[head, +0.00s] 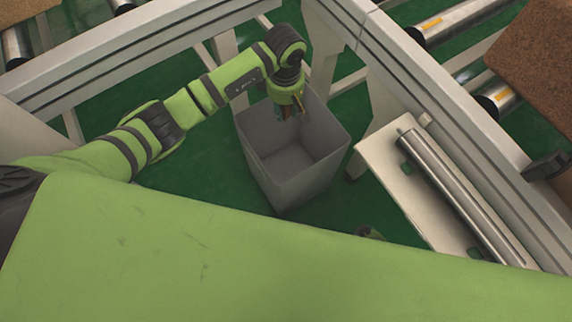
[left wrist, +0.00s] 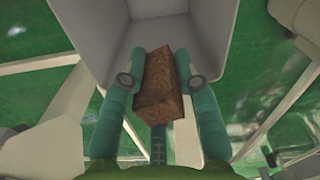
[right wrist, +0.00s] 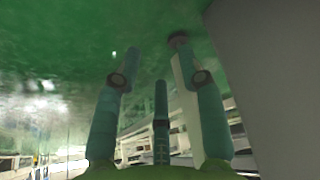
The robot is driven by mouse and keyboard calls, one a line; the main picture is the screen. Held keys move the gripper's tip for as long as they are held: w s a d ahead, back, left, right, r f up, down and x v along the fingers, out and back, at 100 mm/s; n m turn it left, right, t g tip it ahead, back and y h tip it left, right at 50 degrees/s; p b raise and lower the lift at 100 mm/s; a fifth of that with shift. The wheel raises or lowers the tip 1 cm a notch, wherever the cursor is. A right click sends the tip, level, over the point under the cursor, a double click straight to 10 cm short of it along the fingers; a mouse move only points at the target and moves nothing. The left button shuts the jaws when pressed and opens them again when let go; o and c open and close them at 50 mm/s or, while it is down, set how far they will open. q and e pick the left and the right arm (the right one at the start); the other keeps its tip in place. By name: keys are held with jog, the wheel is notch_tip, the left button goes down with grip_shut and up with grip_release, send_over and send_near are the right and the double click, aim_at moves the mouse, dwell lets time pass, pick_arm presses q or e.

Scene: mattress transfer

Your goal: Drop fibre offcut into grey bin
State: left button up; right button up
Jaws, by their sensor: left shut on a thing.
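The grey bin (head: 262,178) stands open and upright on the green floor. My left gripper (head: 289,112) is over the bin's far part in the head view, pointing down. In the left wrist view it is shut on the fibre offcut (left wrist: 157,88), a brown rough block held between the two teal fingers. The bin's pale interior (left wrist: 160,22) shows beyond the block. My right gripper (right wrist: 155,58) shows in the right wrist view with its fingers apart and nothing between them. It is low over green floor, and a grey surface, perhaps the bin, is at its right.
A white-grey conveyor frame (head: 440,95) with metal rollers (head: 445,22) runs behind and right of the bin. A loose metal roller (head: 455,190) lies on a pale board (head: 392,172). A brown fibre slab (head: 535,55) sits at the upper right.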

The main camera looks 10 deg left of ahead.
pick_arm(q)
notch_tip(320, 180, down, 4)
jog(key=b, duration=0.2)
jog(key=shift+s+d+r+b, duration=0.1)
jog(key=shift+r+b, duration=0.05)
jog(key=shift+b, duration=0.15)
jog(key=shift+f+b, duration=0.55)
jog(key=shift+f, duration=0.45)
pick_arm(e)
jog(key=shift+s+a+r+g, duration=0.25)
jog(key=shift+s+r+g, duration=0.15)
jog(key=shift+s+g, duration=0.15)
jog(key=shift+s+a+r+g, duration=0.2)
jog(key=shift+s+r+g, duration=0.25)
jog(key=shift+g, duration=0.1)
pick_arm(q)
jog(key=o, duration=0.9)
notch_tip(320, 180, up, 12)
jog(key=shift+r, duration=0.1)
